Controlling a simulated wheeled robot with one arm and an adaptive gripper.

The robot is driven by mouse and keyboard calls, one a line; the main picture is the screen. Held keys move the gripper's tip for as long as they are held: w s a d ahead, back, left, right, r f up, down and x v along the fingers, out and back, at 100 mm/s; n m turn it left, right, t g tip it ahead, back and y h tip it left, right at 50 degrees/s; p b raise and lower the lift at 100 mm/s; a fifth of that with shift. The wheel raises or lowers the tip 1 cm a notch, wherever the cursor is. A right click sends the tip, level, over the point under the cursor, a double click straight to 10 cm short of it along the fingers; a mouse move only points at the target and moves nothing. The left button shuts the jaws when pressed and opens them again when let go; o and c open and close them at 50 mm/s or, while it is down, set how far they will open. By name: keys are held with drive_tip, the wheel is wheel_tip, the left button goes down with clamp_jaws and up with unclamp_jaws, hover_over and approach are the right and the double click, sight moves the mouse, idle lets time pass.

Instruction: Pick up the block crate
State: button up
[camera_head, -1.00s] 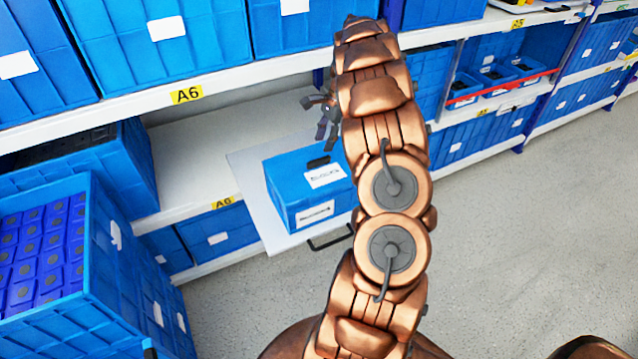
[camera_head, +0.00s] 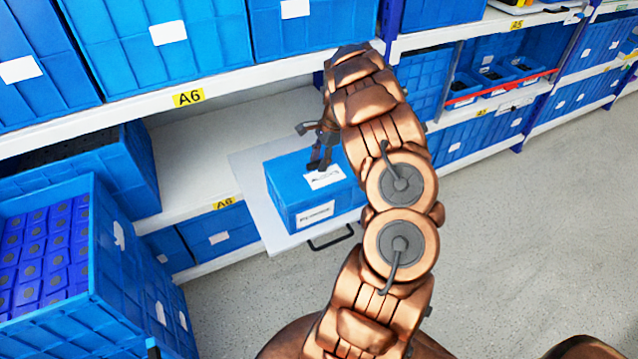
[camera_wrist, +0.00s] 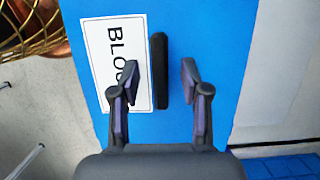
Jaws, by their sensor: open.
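The block crate (camera_head: 286,187) is a closed blue box with white labels on its top and front. It sits on a white pulled-out shelf board (camera_head: 258,222). In the wrist view its blue lid (camera_wrist: 215,30) fills the middle, with a label (camera_wrist: 100,45) reading "BLO…" partly covered by a finger. A black bar-shaped handle (camera_wrist: 159,60) stands on the lid beside the label. My gripper (camera_wrist: 160,80) is open, its two fingers on either side of the handle in that view. In the head view my gripper (camera_head: 318,150) is over the crate's top; I cannot tell whether it touches.
A large open blue crate (camera_head: 100,270) with several blue blocks stands at lower left. The shelf edge (camera_head: 130,112) marked A6, with blue bins, runs above the board. A dark pull handle (camera_head: 330,240) is on the board's front. The floor (camera_head: 520,240) at right is clear.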

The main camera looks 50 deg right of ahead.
drive_tip(key=shift+c, duration=0.3)
clamp_jaws()
idle(0.4)
